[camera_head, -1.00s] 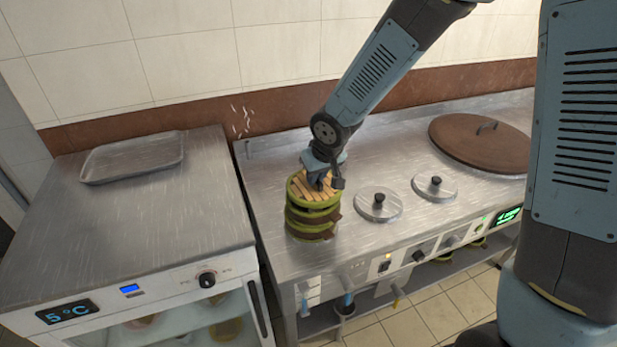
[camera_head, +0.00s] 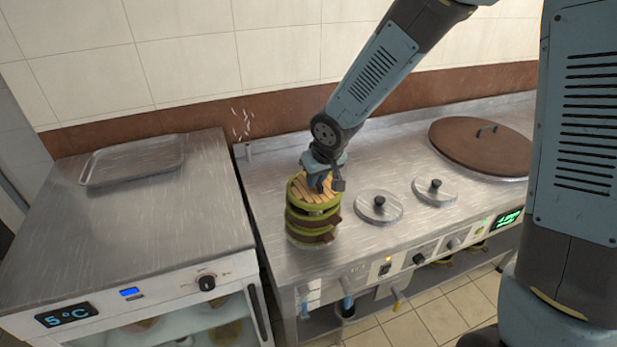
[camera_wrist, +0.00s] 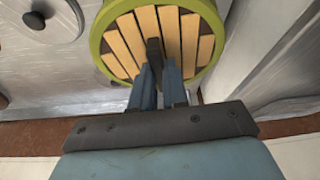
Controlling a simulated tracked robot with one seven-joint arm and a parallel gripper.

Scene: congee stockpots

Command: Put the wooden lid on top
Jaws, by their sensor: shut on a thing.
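The wooden lid (camera_head: 301,191), with pale slats in a green rim, is at the top of a round green stack with brown parts (camera_head: 303,222) on the steel counter. My gripper (camera_head: 321,184) is over the lid, pointing down. In the wrist view my gripper (camera_wrist: 160,74) is shut on the dark handle at the middle of the lid (camera_wrist: 126,35). The lid looks level and lined up over the stack. I cannot tell whether it rests on the stack or hangs just above it. The stack's inside is hidden.
Two small steel lids with black knobs (camera_head: 379,207) (camera_head: 435,191) lie right of the stack. A large brown lid (camera_head: 470,150) lies at the back right. A steel tray (camera_head: 135,160) sits on the fridge (camera_head: 190,225) at left. The counter's front edge has knobs and taps.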

